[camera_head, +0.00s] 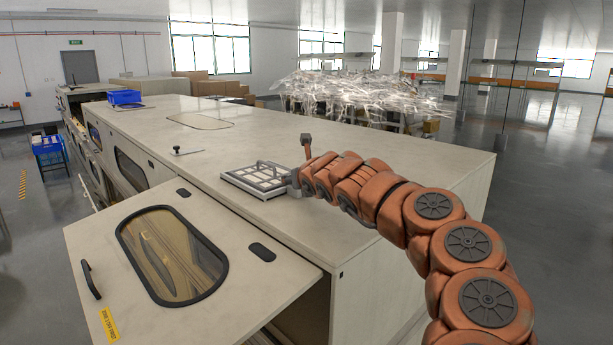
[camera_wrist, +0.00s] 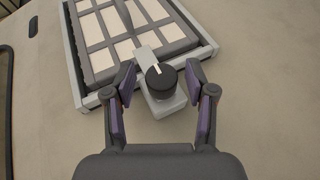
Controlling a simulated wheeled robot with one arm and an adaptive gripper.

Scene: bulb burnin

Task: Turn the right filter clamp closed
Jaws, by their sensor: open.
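The right filter clamp (camera_wrist: 160,82) is a black round knob with a pale line on a grey block at the near edge of the filter frame. My gripper (camera_wrist: 160,100) is open, with one purple-padded finger on each side of the clamp; I cannot tell whether the pads touch it. The filter (camera_wrist: 105,40) has pale panels in a dark grid inside a grey frame. In the head view, the filter frame (camera_head: 240,189) lies on the cabinet top and my arm reaches it from the right, hiding the clamp.
The cabinet top (camera_head: 400,160) is mostly clear around the filter. A small rod fitting (camera_head: 188,151) stands to its left. An open cabinet door (camera_head: 190,285) with a dark-rimmed window juts out in front. A blue bin (camera_head: 124,97) sits at the far left end.

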